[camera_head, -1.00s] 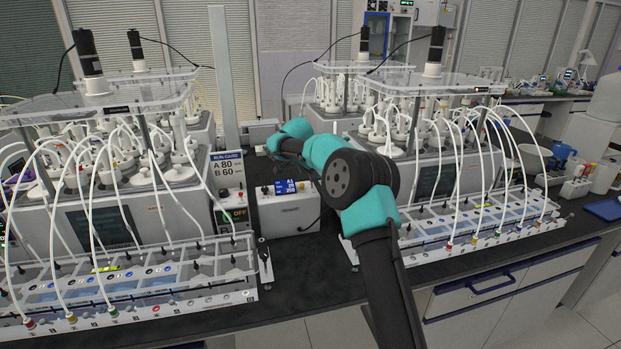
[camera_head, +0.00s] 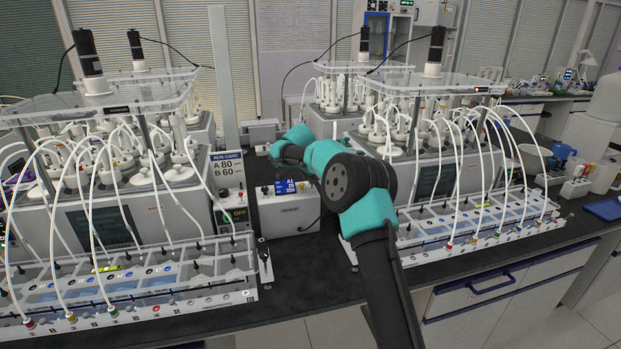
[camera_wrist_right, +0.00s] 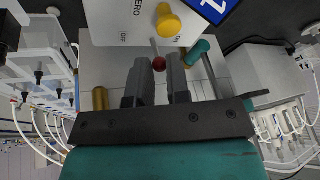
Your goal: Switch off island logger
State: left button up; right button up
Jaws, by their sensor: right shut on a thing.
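The island logger, as I take it, is the white box (camera_head: 288,214) with a blue display (camera_head: 284,186) between the two reactor stations. In the right wrist view its white panel (camera_wrist_right: 115,28) shows a yellow knob (camera_wrist_right: 169,24), part of the blue display (camera_wrist_right: 213,8) and small switch lettering. My left gripper is not in view.
A run card (camera_head: 227,168) stands left of the logger, above a small box marked OFF (camera_head: 236,215). Reactor stations with white tubes stand on both sides, with clear trays (camera_head: 130,285) in front. The dark bench (camera_head: 305,265) before the logger is bare.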

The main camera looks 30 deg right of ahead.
jog(key=shift+s+t, duration=0.25)
jog(key=shift+t, duration=0.15)
grip_shut()
jog(key=shift+s+a+f+t+h, duration=0.15)
jog(key=shift+s+t+h, duration=0.25)
jog(key=shift+t, duration=0.6)
jog(key=shift+s+a+f+m+t+h, duration=0.2)
jog(key=shift+s+m+t+h, duration=0.25)
jog(key=shift+t, duration=0.65)
jog(key=shift+s+t, duration=0.1)
jog(key=shift+t, duration=0.2)
jog(key=o, duration=0.8)
grip_release()
jog(key=shift+f, duration=0.1)
jog(key=shift+c, duration=0.2)
jog(key=v, duration=1.7)
jog(key=shift+a, duration=0.2)
